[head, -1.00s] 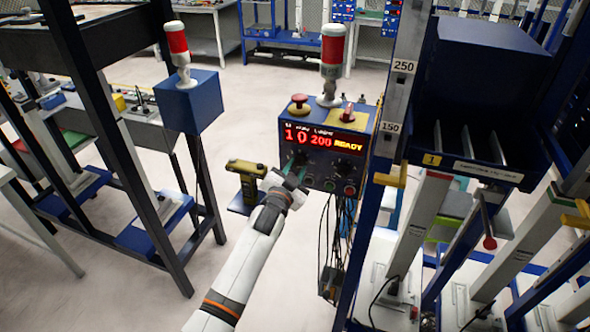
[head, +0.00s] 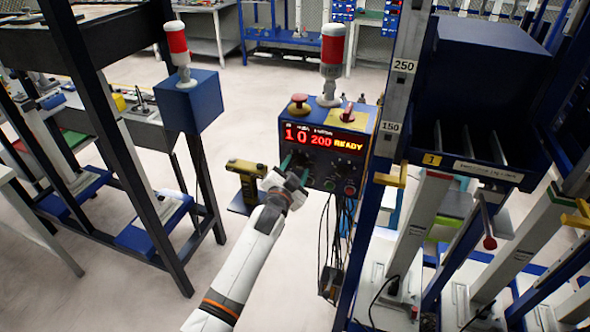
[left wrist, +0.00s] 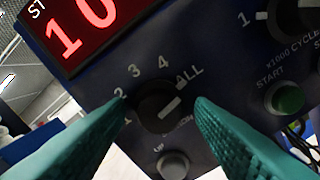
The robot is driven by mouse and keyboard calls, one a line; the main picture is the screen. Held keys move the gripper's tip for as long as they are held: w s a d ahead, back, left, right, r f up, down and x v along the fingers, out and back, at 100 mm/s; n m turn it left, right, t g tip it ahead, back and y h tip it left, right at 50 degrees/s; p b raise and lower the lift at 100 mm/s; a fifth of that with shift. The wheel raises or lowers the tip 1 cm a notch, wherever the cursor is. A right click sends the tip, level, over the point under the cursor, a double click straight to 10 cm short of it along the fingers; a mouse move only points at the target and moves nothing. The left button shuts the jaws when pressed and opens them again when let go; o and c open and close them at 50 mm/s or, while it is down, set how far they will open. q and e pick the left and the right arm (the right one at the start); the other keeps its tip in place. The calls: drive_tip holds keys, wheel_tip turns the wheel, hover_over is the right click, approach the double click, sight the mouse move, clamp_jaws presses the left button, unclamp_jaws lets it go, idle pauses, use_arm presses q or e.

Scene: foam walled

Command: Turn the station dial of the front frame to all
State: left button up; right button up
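The blue control box (head: 361,128) of the front frame has a red display (head: 325,138) reading 10 200 READY. The station dial (left wrist: 158,104) is a black round knob in the left wrist view, with labels 1, 2, 3, 4 and ALL around it. Its white mark slants up to the right; I cannot tell exactly which label it points at. My left gripper (left wrist: 160,108) is open, with one teal finger on each side of the dial. I cannot tell whether either finger touches it. In the head view the left gripper (head: 294,167) partly hides the dial. My right gripper is not in view.
A grey button (left wrist: 172,164) sits just below the dial and a green start button (left wrist: 286,99) to its right. A red mushroom button (head: 299,99) and a beacon (head: 333,50) stand on the box. A yellow tool (head: 247,172) is left of my gripper. Cables hang below the box.

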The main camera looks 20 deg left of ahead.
use_arm(q)
drive_tip(key=shift+s+f, duration=0.1)
drive_tip(key=shift+s, duration=0.55)
drive_tip(key=s+b, duration=0.1)
drive_tip(key=s, duration=0.9)
drive_tip(key=shift+s+a+b, duration=0.2)
drive_tip(key=shift+s+b, duration=0.1)
drive_tip(key=shift+s, duration=0.05)
